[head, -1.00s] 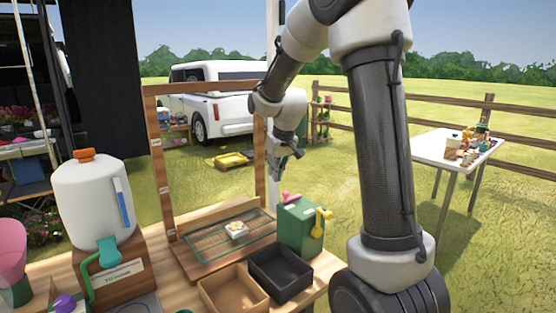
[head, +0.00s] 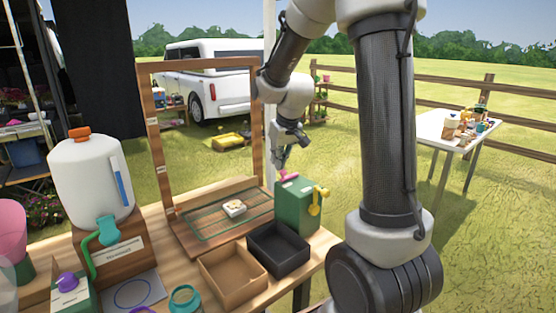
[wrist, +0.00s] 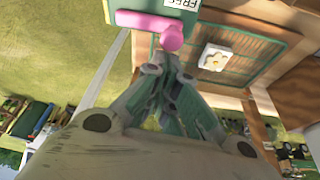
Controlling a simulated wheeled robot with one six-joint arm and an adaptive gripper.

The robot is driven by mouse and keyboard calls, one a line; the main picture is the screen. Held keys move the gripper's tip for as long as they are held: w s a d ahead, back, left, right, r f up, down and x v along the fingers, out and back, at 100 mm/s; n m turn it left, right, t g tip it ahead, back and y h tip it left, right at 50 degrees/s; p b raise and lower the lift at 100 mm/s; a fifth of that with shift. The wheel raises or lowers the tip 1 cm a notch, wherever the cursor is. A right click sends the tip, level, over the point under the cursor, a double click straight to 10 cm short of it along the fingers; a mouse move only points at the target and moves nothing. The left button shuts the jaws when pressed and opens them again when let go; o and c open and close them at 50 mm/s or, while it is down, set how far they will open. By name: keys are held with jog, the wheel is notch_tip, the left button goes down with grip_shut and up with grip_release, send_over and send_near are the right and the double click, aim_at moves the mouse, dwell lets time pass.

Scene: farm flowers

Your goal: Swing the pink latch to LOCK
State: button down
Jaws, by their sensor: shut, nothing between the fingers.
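The pink latch (head: 288,175) sits on top of the green box (head: 293,207), which has a yellow handle (head: 315,203) on its side. In the wrist view the pink latch (wrist: 148,21) has a bar running left from a round knob, beside a white label reading "FREE" (wrist: 181,4). My gripper (head: 282,166) is just above the latch in the head view. In the wrist view my gripper (wrist: 165,62) has its fingers together and empty, just below the knob. I cannot tell whether the fingertips touch it. No LOCK label is visible.
A black tray (head: 278,254) and a tan tray (head: 230,285) stand in front. A white dispenser (head: 88,180) stands at the left.

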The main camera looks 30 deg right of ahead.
jog(key=shift+s+a+n+y, duration=0.1)
jog(key=shift+s+n+y, duration=0.25)
jog(key=shift+n, duration=0.35)
jog(key=s+n, duration=0.1)
jog(key=n, duration=0.1)
jog(key=s+n+y, duration=0.1)
jog(key=n, duration=0.1)
jog(key=shift+g, duration=0.3)
jog(key=s+n, duration=0.1)
jog(key=n, duration=0.1)
jog(key=s+d+n+g+y, duration=0.1)
jog(key=n, duration=0.2)
jog(key=shift+s+y, duration=0.2)
jog(key=shift+y, duration=0.05)
jog(key=shift+a, duration=0.1)
jog(key=shift+w, duration=0.15)
